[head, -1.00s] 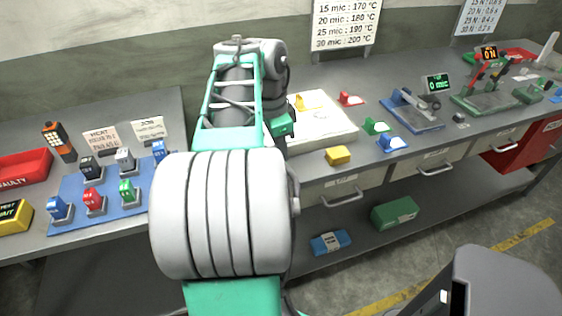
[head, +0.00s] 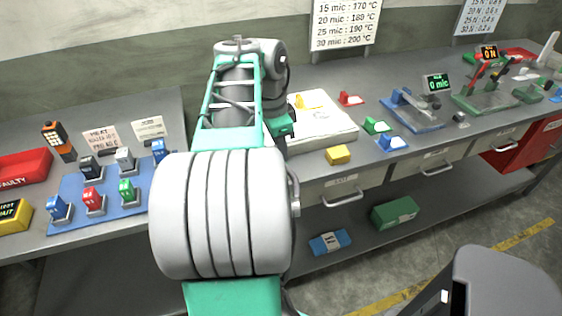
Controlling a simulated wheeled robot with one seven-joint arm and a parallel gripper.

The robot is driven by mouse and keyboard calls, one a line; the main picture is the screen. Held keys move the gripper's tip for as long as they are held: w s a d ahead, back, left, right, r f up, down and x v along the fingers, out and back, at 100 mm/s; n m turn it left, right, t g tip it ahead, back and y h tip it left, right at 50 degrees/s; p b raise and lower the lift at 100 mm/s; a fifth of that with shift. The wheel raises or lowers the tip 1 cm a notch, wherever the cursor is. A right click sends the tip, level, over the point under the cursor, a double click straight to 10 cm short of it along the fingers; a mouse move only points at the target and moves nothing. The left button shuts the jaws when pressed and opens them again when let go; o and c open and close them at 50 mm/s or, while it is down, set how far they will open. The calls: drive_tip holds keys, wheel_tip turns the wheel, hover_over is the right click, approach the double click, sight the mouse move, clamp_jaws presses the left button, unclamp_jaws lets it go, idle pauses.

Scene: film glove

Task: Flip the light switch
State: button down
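I cannot make out a light switch in the head view. My arm, green and grey, reaches up the middle of the picture over the bench. My gripper is not visible; the far end of the arm bends away behind its own links near the white board. On the left of the bench a blue mat (head: 70,187) bears several small coloured blocks on grey bases, among them a red one (head: 93,199) and a green one (head: 127,190). Whether any of these is a switch I cannot tell.
A white board (head: 325,130) lies right of my arm, with a yellow block (head: 338,154) near the bench edge. Devices with a green-lit display (head: 437,83) stand further right. A red bin (head: 24,168) sits at the far left. Drawers and a shelf are below.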

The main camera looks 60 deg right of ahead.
drive_tip(key=shift+f+b, duration=1.1)
drive_tip(key=shift+f, duration=0.15)
idle(0.3)
drive_tip(key=shift+r, duration=0.1)
wheel_tip(320, 180, up, 7)
drive_tip(key=p, duration=0.6)
